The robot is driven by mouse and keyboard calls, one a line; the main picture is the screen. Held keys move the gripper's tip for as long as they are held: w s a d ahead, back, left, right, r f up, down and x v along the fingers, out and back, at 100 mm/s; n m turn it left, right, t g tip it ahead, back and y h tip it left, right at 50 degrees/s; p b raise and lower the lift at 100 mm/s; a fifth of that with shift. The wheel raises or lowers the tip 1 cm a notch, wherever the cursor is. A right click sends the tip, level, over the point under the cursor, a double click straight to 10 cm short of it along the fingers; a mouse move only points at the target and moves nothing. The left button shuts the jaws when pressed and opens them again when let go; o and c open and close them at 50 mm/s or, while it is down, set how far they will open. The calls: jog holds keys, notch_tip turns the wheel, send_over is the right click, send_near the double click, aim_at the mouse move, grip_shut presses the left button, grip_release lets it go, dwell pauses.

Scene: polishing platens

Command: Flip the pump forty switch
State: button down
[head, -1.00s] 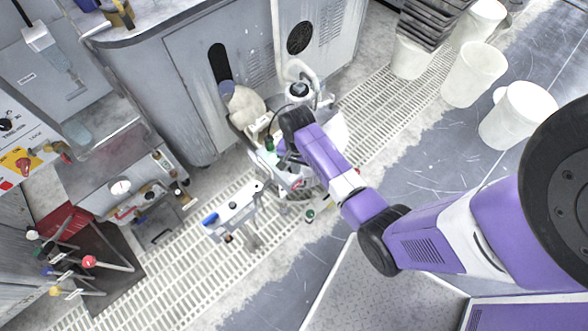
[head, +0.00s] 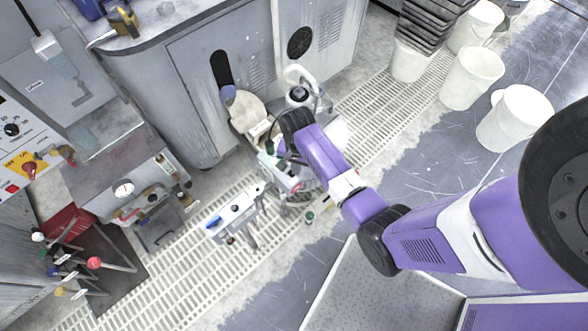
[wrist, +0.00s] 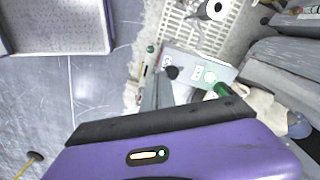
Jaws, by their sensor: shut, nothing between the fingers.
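In the wrist view, a pale grey box (wrist: 213,67) carries a black knob (wrist: 171,72), a white socket-like plate (wrist: 197,72) and a green part (wrist: 222,89). I cannot read a pump forty label on it, so I cannot tell which part is the switch. My gripper (wrist: 160,88) is shut and empty, its grey fingers pointing toward the box's near edge. I cannot tell whether they touch it. In the head view my arm hides the gripper, and a pale box with a red part (head: 283,178) shows beside the arm's end.
A small white stand (head: 236,212) with a blue item stands left of my arm. Valve handles (head: 94,263) and a control panel (head: 22,150) are at the far left. Grey cabinets (head: 205,100) stand behind. White buckets (head: 515,117) are at right.

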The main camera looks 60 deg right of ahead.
notch_tip(320, 180, up, 4)
jog(key=p, duration=0.3)
jog(key=shift+f, duration=0.1)
dwell(0.6)
